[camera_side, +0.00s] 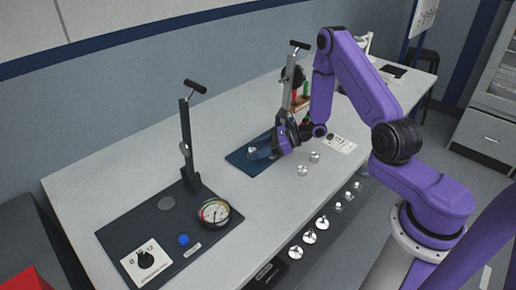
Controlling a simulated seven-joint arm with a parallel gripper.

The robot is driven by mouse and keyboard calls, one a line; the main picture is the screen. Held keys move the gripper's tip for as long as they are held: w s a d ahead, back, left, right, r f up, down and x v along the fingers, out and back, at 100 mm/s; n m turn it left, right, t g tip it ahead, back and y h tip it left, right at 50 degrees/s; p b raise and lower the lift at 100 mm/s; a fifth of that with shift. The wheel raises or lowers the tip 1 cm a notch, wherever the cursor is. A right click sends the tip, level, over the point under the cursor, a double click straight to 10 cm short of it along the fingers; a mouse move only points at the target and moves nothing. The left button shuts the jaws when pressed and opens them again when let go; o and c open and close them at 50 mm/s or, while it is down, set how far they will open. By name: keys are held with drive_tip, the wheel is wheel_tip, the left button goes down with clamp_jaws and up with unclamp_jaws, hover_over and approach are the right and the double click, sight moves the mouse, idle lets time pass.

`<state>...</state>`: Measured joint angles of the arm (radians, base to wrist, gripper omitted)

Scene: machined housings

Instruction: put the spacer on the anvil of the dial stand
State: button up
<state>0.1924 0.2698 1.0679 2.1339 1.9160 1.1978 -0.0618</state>
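Small silver metal cylinders stand on the bench right of the blue base plate; one is nearer (303,170) and one farther (314,157). I cannot tell whether either is the spacer. My gripper (277,146) is low over the blue base plate (239,161) of the back stand, and its fingers are too small and dark to read. A pale rounded part shows on the plate just left of it. The back stand's column (293,62) has a T-handle and a dark round part, partly behind my arm. Which stand is the dial stand, and where its anvil is, I cannot tell.
Several silver knobs line the bench's front edge. A white label card (338,144) lies right of the cylinders.

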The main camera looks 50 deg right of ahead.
drive_tip(key=shift+r, duration=0.1)
drive_tip(key=shift+d+r, duration=0.1)
drive_tip(key=shift+r, duration=0.05)
drive_tip(key=v, duration=1.1)
drive_tip(key=shift+s+d+r, duration=0.1)
drive_tip(key=shift+s+d, duration=0.05)
drive_tip(key=shift+s, duration=0.1)
drive_tip(key=s+a+r+n+g, duration=0.3)
drive_tip(key=s+a+n+g, duration=0.3)
drive_tip(key=a+n, duration=0.2)
drive_tip(key=s+a+r+n+g, duration=0.45)
drive_tip(key=a+n+g, duration=0.25)
drive_tip(key=n, duration=0.2)
drive_tip(key=s+r+n+t+h, duration=0.1)
drive_tip(key=s+r+n+h, duration=0.2)
drive_tip(key=s+n, duration=0.5)
drive_tip(key=s+r+n+t+h, duration=0.2)
drive_tip(key=s+n+h, duration=0.4)
drive_tip(key=n, duration=0.8)
drive_tip(key=shift+s+r+n+t, duration=0.3)
drive_tip(key=shift+s+r, duration=0.1)
drive_tip(key=shift+s, duration=0.8)
